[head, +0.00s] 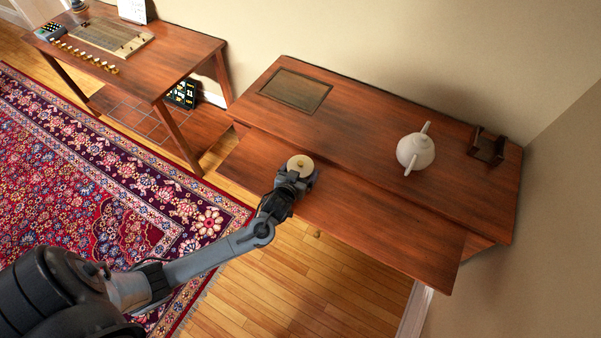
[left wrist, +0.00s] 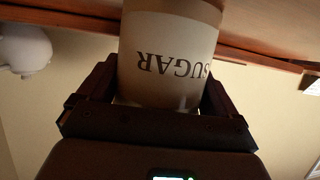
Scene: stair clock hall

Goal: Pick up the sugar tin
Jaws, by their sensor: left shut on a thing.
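The sugar tin (head: 300,163) has a pale round lid with a small knob. In the left wrist view its cream label (left wrist: 170,60) reads SUGAR upside down. My left gripper (head: 297,178) is shut on the tin, with one dark finger on each side of it. The tin is over the lower front board of the desk (head: 370,215); I cannot tell whether its base touches the board. My right gripper is not in view.
A white teapot (head: 415,151) and a dark wooden holder (head: 487,147) stand on the desk's upper top at the right. A dark inset panel (head: 296,90) lies at its left. Another table (head: 150,75) with small items stands at the upper left.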

